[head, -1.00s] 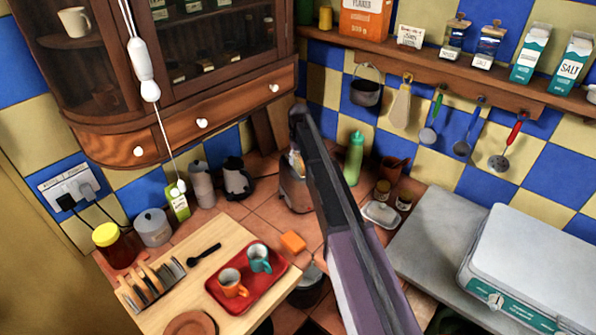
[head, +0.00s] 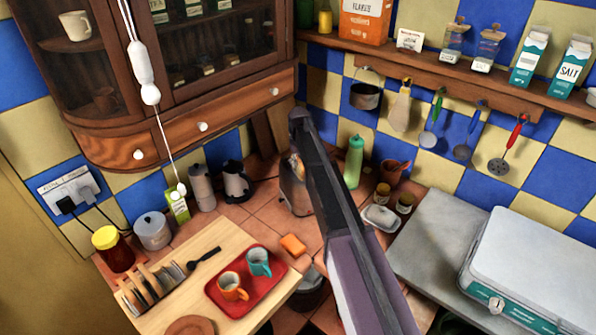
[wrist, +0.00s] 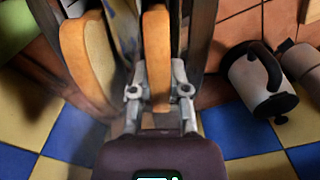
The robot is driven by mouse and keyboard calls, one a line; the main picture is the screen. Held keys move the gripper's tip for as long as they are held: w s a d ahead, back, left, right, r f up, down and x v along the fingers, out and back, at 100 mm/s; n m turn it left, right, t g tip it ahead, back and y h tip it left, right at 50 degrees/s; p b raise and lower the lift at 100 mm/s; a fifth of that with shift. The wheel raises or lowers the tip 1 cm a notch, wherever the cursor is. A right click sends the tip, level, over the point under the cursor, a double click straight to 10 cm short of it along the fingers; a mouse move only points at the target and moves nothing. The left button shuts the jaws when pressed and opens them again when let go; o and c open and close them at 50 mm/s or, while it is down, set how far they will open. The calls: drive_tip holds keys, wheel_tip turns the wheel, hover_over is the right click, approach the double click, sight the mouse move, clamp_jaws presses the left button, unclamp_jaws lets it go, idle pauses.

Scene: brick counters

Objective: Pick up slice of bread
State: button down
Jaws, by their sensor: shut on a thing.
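In the wrist view, my gripper (wrist: 159,88) has its two fingers closed on either side of a slice of bread (wrist: 157,45), seen edge-on with a brown crust. A second slice of bread (wrist: 88,50) stands to its left, apart from the fingers. Both are in or beside the shiny metal toaster (wrist: 200,35); I cannot tell how deep the held slice sits. In the head view, the toaster (head: 294,192) stands on the tiled counter with a bit of bread showing at its top. My arm hides the gripper there.
A kettle (wrist: 258,80) stands right of the gripper in the wrist view. In the head view, a green bottle (head: 354,162) is right of the toaster. A red tray (head: 262,292) with two mugs lies in front, near an orange sponge (head: 292,245). Cabinet drawers (head: 195,118) overhang behind.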

drive_tip(key=shift+r, duration=0.15)
wheel_tip(320, 180, up, 10)
drive_tip(key=p, duration=1)
drive_tip(key=shift+f, duration=0.2)
idle(0.7)
